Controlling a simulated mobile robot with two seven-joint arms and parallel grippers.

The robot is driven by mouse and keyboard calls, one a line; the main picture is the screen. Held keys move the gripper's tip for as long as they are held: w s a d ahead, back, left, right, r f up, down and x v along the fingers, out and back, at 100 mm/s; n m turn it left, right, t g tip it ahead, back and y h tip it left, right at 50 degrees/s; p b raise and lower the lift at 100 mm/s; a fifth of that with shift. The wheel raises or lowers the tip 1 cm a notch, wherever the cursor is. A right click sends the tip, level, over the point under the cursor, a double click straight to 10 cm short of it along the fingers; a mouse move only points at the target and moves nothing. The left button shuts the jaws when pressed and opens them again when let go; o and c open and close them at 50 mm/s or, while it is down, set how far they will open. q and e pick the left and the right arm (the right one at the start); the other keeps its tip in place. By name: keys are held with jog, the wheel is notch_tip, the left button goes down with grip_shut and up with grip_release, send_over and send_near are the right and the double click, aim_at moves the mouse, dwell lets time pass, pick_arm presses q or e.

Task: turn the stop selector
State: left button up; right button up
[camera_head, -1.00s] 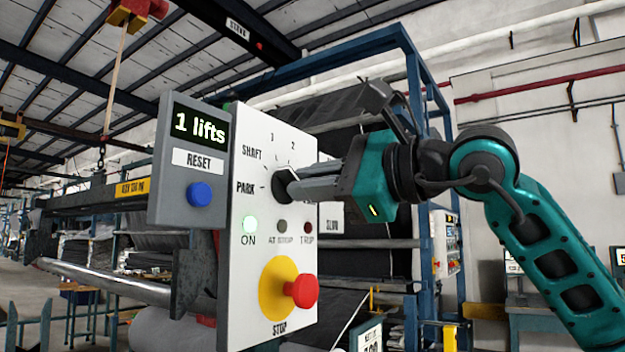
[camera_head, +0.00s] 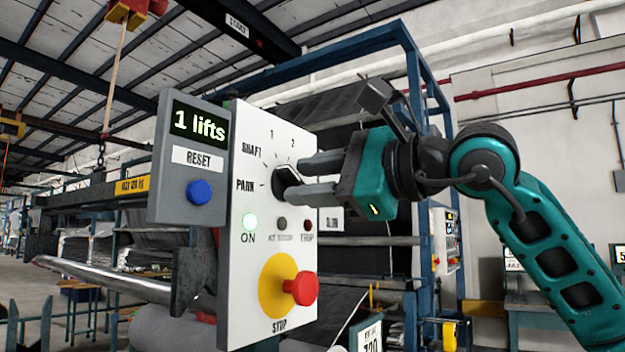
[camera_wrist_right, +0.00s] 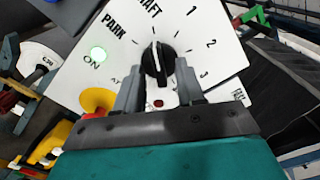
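The stop selector is a black knob (camera_head: 286,180) on a white panel (camera_head: 240,290), with PARK, SHAFT, 1, 2 and 3 around it. In the right wrist view the knob (camera_wrist_right: 157,63) has a white line that seems to point up toward SHAFT. My right gripper (camera_head: 302,177) is at the panel, its two fingers spread to either side of the knob. In the wrist view the right gripper's fingertips (camera_wrist_right: 158,72) show a small gap on each side of the knob. My left gripper is in neither view.
Below the knob are a lit green ON lamp (camera_head: 250,222), two dark lamps and a red STOP button (camera_head: 301,289) on a yellow base. A grey box (camera_head: 168,150) to the left reads "1 lifts" and has a blue RESET button (camera_head: 199,192).

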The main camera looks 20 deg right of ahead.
pick_arm(q)
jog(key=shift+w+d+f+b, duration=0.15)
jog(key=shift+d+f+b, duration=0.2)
jog(key=shift+b, duration=0.45)
pick_arm(e)
jog(key=v, duration=1.3)
